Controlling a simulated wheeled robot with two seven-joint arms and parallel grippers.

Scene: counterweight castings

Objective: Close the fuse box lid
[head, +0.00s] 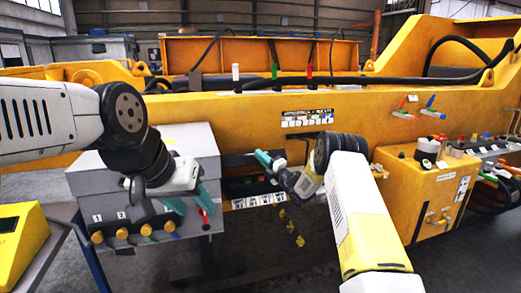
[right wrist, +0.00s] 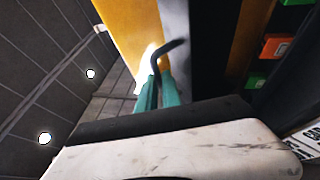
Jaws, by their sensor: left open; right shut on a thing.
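The fuse box (head: 243,187) is a dark recess low on the yellow machine's side in the head view. Green and orange fuses (right wrist: 276,47) show inside it in the right wrist view. A grey panel (right wrist: 178,35), seemingly its lid, stands out from the box, so the lid looks open. My right gripper (head: 264,159) has its teal fingers shut on a thin black bent handle (right wrist: 170,46) at this panel, also seen in the right wrist view (right wrist: 160,88). My left gripper (head: 190,204) is open at the front of a grey cabinet; I see nothing between its fingers.
The grey cabinet (head: 183,143), with numbered labels and several orange knobs, stands left of the fuse box. A yellow control box (head: 425,188) with a rotary knob is at right. A yellow device (head: 20,243) sits front left. Cables run along the machine.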

